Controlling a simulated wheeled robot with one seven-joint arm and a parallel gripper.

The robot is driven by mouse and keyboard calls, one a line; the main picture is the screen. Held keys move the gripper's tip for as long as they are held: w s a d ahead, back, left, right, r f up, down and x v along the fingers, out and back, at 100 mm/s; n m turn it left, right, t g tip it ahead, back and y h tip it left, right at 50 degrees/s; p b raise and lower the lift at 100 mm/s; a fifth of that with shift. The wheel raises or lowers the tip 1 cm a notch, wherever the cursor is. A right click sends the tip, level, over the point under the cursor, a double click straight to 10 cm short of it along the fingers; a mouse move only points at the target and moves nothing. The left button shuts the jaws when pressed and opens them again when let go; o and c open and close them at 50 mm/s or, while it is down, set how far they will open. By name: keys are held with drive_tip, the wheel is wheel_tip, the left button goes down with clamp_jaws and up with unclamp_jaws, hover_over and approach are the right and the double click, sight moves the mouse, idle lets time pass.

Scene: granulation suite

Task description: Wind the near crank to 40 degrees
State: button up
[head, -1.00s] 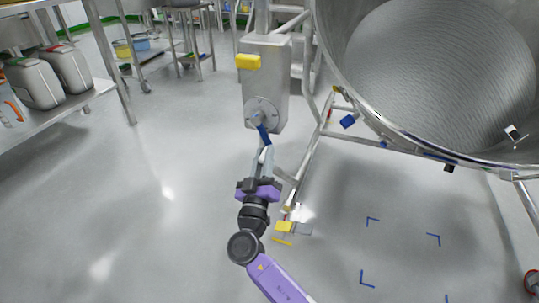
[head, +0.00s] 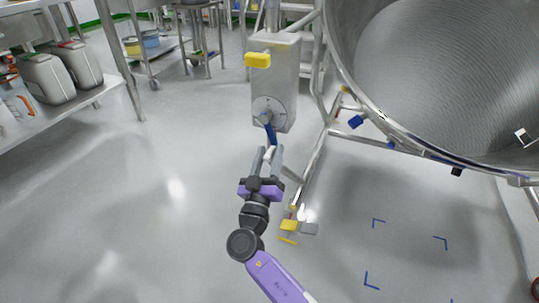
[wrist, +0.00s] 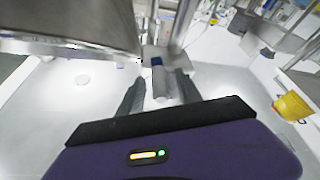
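The near crank has a round grey dial plate (head: 264,109) on the front of a steel box (head: 275,85). Its blue arm (head: 271,132) hangs down and slightly right from the hub, and its top also shows in the wrist view (wrist: 157,62). My gripper (head: 268,158) is just below the blue arm. Its two grey fingers stand apart, one on each side of the pale crank handle (wrist: 160,84). In the wrist view, gaps seem to show between handle and fingers (wrist: 160,92). The dial's marks are too small to read.
A large steel vessel (head: 440,80) on a tubular frame (head: 312,170) stands close on the right. A yellow pedal (head: 290,226) is low by the frame. A shelf with canisters (head: 45,78) is far left; floor between is clear.

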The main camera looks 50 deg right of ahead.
drive_tip(key=p+v, duration=0.1)
drive_tip(key=v, duration=0.7)
drive_tip(key=shift+p, duration=0.3)
idle(0.4)
